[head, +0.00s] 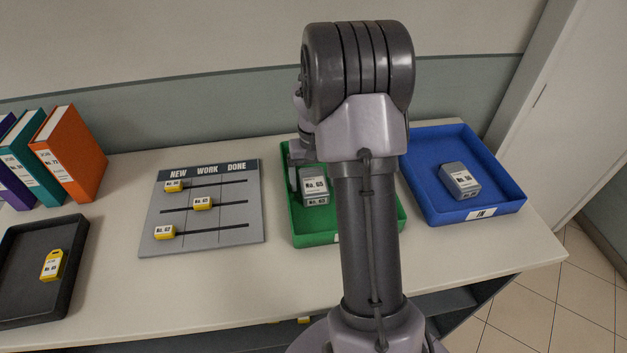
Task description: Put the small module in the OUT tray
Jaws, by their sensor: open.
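A grey module with a white label that seems to read No. 65 (313,187) is in the green tray (317,240), partly covered by my arm. The green tray's front label is mostly hidden behind my arm, so its wording cannot be read. Another grey module (460,181) lies in the blue tray (425,203), whose front label reads IN. My gripper (296,172) is over the left part of the green tray, beside the module there. It is open; one finger shows left of that module, and the rest is hidden by my arm.
A grey board (247,236) marked NEW, WORK, DONE carries several yellow tags. A black tray (72,278) at the left holds a yellow tag (52,265). Binders (70,153) stand behind it. The table (112,265) is clear between the black tray and the board.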

